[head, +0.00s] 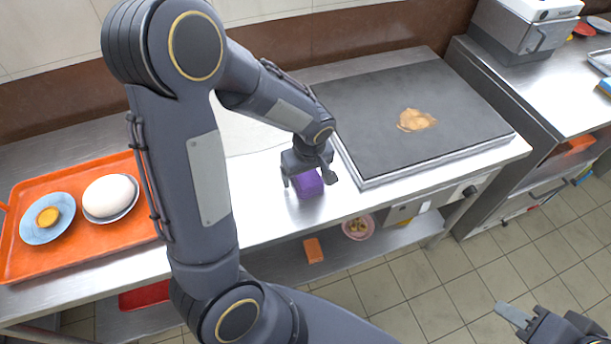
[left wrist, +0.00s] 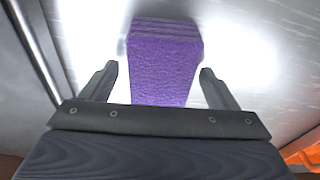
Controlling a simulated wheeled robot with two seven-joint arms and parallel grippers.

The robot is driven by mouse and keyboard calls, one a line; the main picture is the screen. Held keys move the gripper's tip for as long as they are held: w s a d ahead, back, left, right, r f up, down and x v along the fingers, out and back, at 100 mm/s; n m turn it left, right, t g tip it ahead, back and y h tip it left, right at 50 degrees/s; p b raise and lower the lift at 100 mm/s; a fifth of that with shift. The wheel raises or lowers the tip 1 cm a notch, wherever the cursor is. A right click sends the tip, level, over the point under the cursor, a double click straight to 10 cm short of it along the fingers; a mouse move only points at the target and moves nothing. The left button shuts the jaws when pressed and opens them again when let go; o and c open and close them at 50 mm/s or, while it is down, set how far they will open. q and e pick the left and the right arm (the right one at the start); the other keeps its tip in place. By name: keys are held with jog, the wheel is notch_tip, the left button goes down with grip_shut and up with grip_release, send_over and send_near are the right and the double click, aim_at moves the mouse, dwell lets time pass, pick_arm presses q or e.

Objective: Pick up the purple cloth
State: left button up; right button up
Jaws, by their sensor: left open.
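The purple cloth (head: 307,185) looks like a thick folded block. It lies on the steel counter just left of the griddle. My left gripper (head: 309,183) is over it, pointing down, and partly hides it in the head view. In the left wrist view the cloth (left wrist: 163,65) extends between and beyond the two open fingers (left wrist: 157,82), with a gap on each side. I cannot tell whether the fingers are level with it. My right gripper (head: 515,318) shows only in part at the lower right corner, away from the counter.
A dark griddle plate (head: 375,115) with a brown food piece (head: 415,119) is right of the cloth. An orange tray (head: 30,262) with a blue plate (head: 60,228) and a white round item (head: 108,195) is at left. A lower shelf holds a pink bowl (head: 345,233).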

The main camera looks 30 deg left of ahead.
pick_arm(q)
jog(key=c, duration=1.1)
jog(key=shift+r, duration=0.15)
jog(key=shift+r, duration=0.25)
notch_tip(320, 180, up, 2)
jog(key=shift+w+r, duration=0.1)
jog(key=shift+r, duration=0.15)
jog(key=s+r, duration=0.1)
jog(key=r, duration=0.1)
jog(key=s+d+r, duration=0.1)
jog(key=s+r, duration=0.1)
jog(key=s+d+r, duration=0.1)
jog(key=r, duration=0.1)
jog(key=shift+s, duration=0.35)
jog(key=shift+s+d+r, duration=0.6)
jog(key=shift+s+r, duration=0.05)
jog(key=shift+s, duration=0.75)
jog(key=shift+s+d+r, duration=0.6)
jog(key=shift+s, duration=0.85)
jog(key=shift+s+d+r, duration=0.6)
jog(key=shift+s+r, duration=0.05)
jog(key=shift+s, duration=0.75)
